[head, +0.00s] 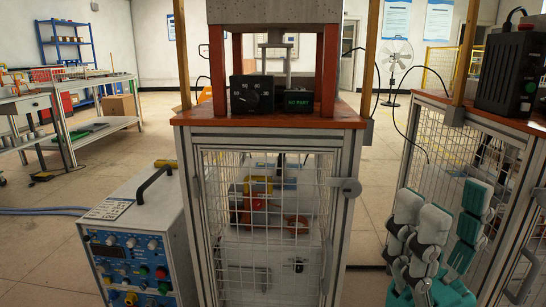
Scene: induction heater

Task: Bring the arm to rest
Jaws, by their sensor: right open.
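My right gripper (446,212) shows at the lower right of the head view, with grey and teal fingers pointing up. Its fingers are spread apart, with nothing between them. It is in front of the gap between the middle stand and the right-hand bench. My left gripper is not in view. The middle stand (345,116) has an orange-brown top and a wire-mesh front. A dark control box with a dial (251,94) and a "NO PART" display (298,102) sit on it.
A grey unit with a blue control panel (128,268) stands on the floor at the lower left. A latch (346,187) sticks out from the middle stand. The right bench (425,97) carries a black box (508,72). Open floor (130,165) lies to the left.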

